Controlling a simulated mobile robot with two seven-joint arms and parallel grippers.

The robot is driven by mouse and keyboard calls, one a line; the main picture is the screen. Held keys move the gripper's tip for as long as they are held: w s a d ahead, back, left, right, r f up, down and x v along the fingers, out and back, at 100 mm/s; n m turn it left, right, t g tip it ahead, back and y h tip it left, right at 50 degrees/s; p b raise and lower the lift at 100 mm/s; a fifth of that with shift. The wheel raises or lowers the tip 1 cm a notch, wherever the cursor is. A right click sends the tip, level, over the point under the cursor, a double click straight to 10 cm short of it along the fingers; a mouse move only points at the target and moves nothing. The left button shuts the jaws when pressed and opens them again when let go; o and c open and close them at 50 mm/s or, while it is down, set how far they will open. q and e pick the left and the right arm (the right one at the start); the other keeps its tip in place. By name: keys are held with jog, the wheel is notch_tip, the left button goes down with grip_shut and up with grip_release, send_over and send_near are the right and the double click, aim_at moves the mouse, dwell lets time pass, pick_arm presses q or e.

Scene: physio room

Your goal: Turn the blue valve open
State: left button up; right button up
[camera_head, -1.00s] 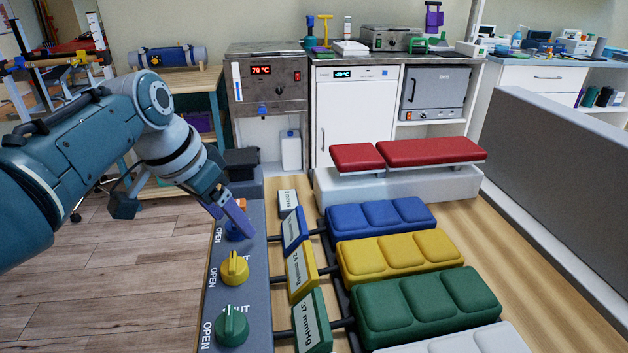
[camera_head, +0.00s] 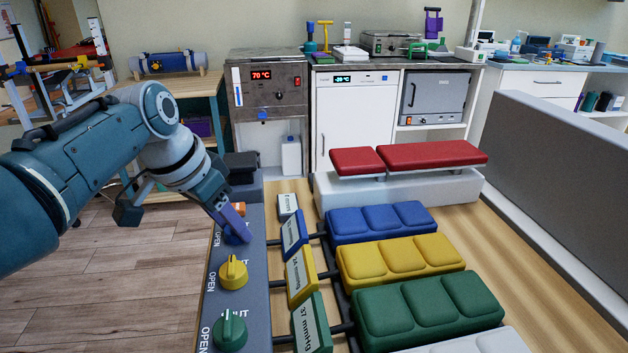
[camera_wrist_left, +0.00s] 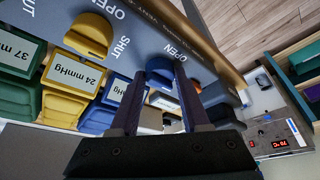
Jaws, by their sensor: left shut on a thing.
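In the left wrist view the blue valve (camera_wrist_left: 159,66) shows between my fingertips, beside an OPEN label. My left gripper (camera_head: 238,229) reaches down onto it from above; in the wrist view the left gripper (camera_wrist_left: 159,76) has one finger on each side, shut on the knob. The knob's exact angle is hard to tell. My right gripper is out of view.
The yellow valve (camera_head: 233,272) and green valve (camera_head: 230,330) stand nearer on the same panel. Blue, yellow and green label plates (camera_head: 301,277) lie just to the right, linked to the cushions (camera_head: 402,258). The floor (camera_head: 135,280) left of the panel is clear.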

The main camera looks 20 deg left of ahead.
pick_arm(q)
grip_shut()
